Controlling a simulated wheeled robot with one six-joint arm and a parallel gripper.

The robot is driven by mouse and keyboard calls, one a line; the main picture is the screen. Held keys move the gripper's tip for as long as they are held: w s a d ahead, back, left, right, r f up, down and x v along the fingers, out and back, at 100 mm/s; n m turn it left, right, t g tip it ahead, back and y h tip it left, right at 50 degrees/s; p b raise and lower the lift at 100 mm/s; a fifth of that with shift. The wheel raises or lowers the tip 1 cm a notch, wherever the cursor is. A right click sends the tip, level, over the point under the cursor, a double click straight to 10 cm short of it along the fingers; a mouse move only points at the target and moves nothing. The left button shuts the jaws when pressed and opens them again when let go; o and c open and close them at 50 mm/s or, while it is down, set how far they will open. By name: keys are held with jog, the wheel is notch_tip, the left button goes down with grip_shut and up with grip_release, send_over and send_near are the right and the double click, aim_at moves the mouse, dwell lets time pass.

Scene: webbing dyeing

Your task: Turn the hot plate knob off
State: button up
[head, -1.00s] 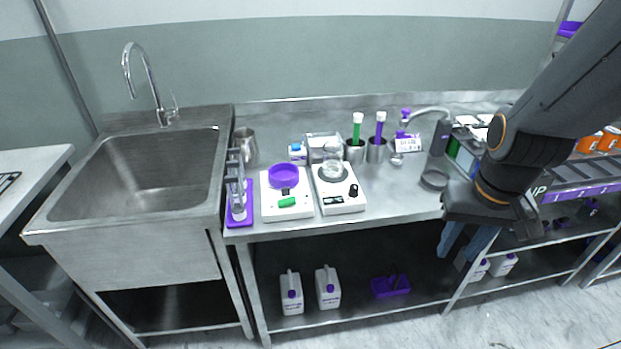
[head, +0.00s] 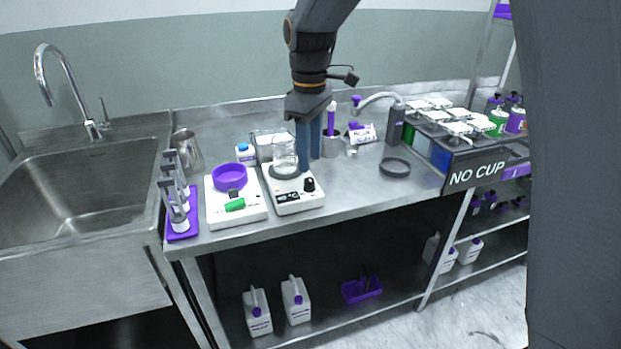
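The hot plate (head: 292,199) is a white unit on the steel bench with a small display on its front. A glass beaker (head: 284,158) stands on its round plate. Its black knob (head: 309,184) is at the front right corner; its setting is too small to read. My gripper (head: 310,164) points down just above and behind the knob, right of the beaker. Its two blue fingers look apart, with nothing seen between them, and do not appear to touch the knob.
A second white unit (head: 237,213) with a purple dish (head: 229,177) and green control (head: 235,205) stands to the left. The bench front right of the hot plate is clear.

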aim_at(310, 179)
jog(key=shift+f+p, duration=0.4)
jog(key=shift+f, duration=2.7)
grip_shut()
